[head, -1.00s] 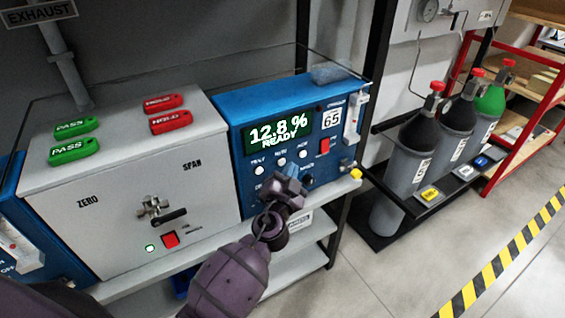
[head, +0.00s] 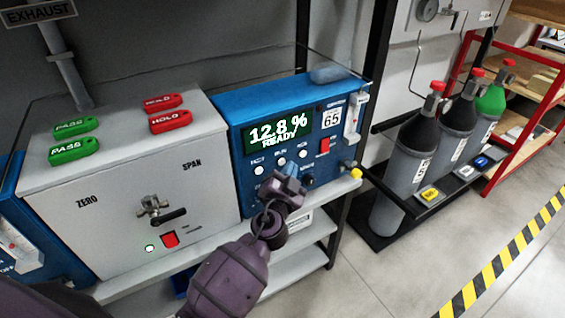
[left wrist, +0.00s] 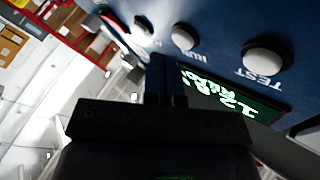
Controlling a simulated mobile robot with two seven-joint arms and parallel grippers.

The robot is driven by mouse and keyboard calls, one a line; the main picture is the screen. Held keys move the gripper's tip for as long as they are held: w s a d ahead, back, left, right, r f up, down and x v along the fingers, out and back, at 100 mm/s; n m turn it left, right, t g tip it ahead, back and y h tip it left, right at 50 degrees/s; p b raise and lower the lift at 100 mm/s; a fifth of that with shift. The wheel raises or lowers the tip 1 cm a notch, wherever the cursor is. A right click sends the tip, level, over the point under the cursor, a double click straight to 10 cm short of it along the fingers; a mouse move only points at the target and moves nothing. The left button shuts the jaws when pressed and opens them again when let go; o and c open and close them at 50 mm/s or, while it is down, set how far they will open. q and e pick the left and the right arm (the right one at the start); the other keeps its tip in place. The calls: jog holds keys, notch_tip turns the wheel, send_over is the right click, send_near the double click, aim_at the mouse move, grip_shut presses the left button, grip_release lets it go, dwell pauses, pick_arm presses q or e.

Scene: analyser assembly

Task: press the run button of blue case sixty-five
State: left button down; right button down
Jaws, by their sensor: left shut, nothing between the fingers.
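Blue case sixty-five (head: 232,110) stands on the bench, marked by a white 65 label (head: 331,118). Its display (head: 278,132) reads 12.8 % READY. White round buttons, one of them (head: 258,170), sit below the display. My left gripper (head: 290,174) is shut and empty in front of the panel's lower part, hiding some controls. In the left wrist view its fingers (left wrist: 165,78) point at the blue panel. There the button with a label like RUN (left wrist: 183,37) is just beyond the fingertips, beside the TEST button (left wrist: 268,55). Contact cannot be told. My right gripper is not in view.
A grey case (head: 110,210) with green PASS tags (head: 74,150) and red HOLD tags (head: 171,121) stands left of the blue case. A red switch (head: 324,146) is on the blue panel. Gas cylinders (head: 408,165) stand in a rack at right.

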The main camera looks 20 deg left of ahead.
pick_arm(q)
jog(key=shift+w+a, duration=0.2)
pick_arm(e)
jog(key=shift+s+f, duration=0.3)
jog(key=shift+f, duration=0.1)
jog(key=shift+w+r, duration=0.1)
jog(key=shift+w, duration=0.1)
pick_arm(q)
jog(key=shift+w+a, duration=0.1)
jog(key=shift+a, duration=0.05)
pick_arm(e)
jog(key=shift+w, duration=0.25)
pick_arm(q)
jog(key=shift+w+a, duration=0.15)
jog(key=shift+a, duration=0.05)
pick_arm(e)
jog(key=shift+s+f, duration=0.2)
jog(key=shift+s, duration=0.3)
pick_arm(q)
jog(key=shift+s+d+b, duration=0.4)
jog(key=shift+s+d, duration=0.1)
jog(key=shift+d, duration=0.15)
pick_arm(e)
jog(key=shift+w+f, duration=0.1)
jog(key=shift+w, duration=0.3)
pick_arm(q)
jog(key=shift+s+d, duration=0.1)
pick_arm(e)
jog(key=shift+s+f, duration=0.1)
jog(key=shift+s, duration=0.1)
